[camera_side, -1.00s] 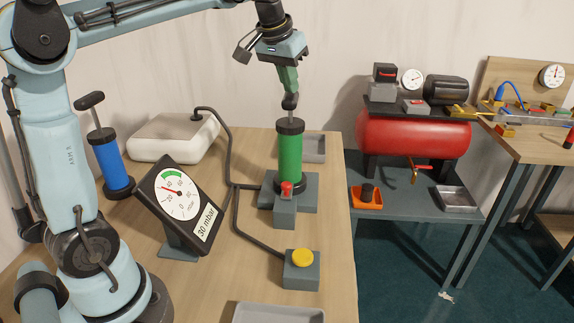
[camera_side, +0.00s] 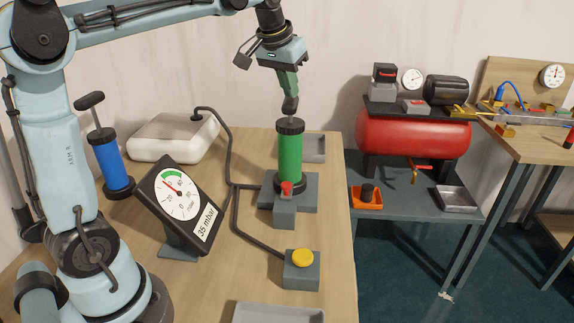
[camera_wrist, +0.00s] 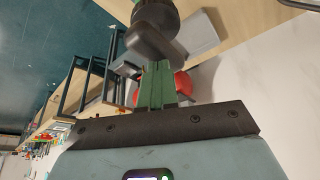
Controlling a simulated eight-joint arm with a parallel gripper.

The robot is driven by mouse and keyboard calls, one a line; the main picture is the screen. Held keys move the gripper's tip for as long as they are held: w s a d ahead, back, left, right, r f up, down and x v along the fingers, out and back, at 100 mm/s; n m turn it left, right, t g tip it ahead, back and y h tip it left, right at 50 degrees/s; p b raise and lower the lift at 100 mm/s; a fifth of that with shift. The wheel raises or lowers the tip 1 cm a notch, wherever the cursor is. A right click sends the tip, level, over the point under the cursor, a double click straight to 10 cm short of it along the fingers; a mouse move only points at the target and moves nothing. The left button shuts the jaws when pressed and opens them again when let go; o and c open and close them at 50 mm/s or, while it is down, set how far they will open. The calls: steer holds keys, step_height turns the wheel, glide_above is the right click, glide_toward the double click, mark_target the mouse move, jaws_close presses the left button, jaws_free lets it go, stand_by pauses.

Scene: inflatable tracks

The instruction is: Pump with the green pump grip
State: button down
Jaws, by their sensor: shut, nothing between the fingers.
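The green pump (camera_side: 290,158) stands upright on a grey base on the wooden table. Its dark grip (camera_side: 291,104) is low, close above the black pump cap. My gripper (camera_side: 289,96) points down with its green fingers shut, the tips at the top of the grip. Nothing is held between them. In the wrist view the shut fingers (camera_wrist: 156,72) meet the dark grip (camera_wrist: 152,42), with the pump's top behind it. The tilted gauge (camera_side: 181,199) reads 35 mbar on its display.
A blue pump (camera_side: 108,162) stands at the left by my arm. A white cushion-like tank (camera_side: 172,140) lies at the back, with a hose to the pump base. A red button (camera_side: 286,188) and a yellow button (camera_side: 302,257) are in front. A red compressor (camera_side: 413,134) is to the right.

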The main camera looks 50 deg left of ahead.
steer(key=shift+r, duration=2.7)
steer(key=shift+f, duration=3.25)
steer(key=shift+r, duration=3.25)
steer(key=shift+r, duration=0.1)
steer(key=shift+r, duration=2.4)
